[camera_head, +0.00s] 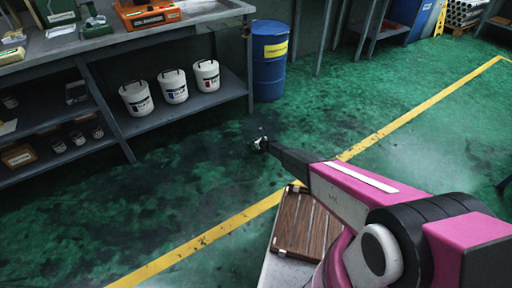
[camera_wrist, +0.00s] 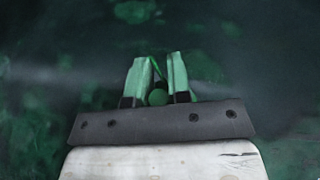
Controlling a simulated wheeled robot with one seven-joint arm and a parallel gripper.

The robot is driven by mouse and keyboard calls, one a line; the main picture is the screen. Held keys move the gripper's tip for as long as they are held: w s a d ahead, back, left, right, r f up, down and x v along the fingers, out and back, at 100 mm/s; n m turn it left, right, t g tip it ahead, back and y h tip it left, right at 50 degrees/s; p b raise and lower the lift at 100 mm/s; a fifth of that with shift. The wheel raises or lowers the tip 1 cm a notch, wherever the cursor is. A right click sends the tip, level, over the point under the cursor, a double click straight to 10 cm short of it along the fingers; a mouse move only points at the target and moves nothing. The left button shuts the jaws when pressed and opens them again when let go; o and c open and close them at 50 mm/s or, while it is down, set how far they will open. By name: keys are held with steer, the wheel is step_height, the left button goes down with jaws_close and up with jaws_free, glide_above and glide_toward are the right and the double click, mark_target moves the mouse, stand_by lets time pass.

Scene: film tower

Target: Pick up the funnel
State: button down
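My gripper (camera_head: 260,142) is held out over the green floor, in front of the blue drum. In the wrist view its two pale green-tinted fingers (camera_wrist: 157,72) stand a little apart, with dark floor showing in the gap. A small round green shape (camera_wrist: 158,97) sits low between the finger bases; I cannot tell whether it is part of the gripper. No funnel can be made out for certain in either view. The items on the workbench (camera_head: 118,38) at the upper left are small and partly cut off by the frame.
Three white buckets (camera_head: 173,87) stand on the bench's lower shelf (camera_head: 205,101). A blue drum (camera_head: 269,62) stands at the bench's right end. An orange box (camera_head: 150,14) is on the bench top. The green floor (camera_head: 380,95) is mostly clear, crossed by a yellow line (camera_head: 418,116).

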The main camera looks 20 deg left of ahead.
stand_by(0.3)
steer(key=shift+r, duration=0.4)
steer(key=r, duration=0.3)
steer(key=shift+s+r, duration=0.2)
steer(key=shift+r, duration=0.15)
steer(key=s+a+r, duration=0.6)
steer(key=s+a, duration=0.1)
steer(key=s, duration=0.1)
steer(key=shift+s+a+r, duration=0.15)
steer(key=shift+s+r, duration=0.05)
steer(key=shift+s, duration=0.1)
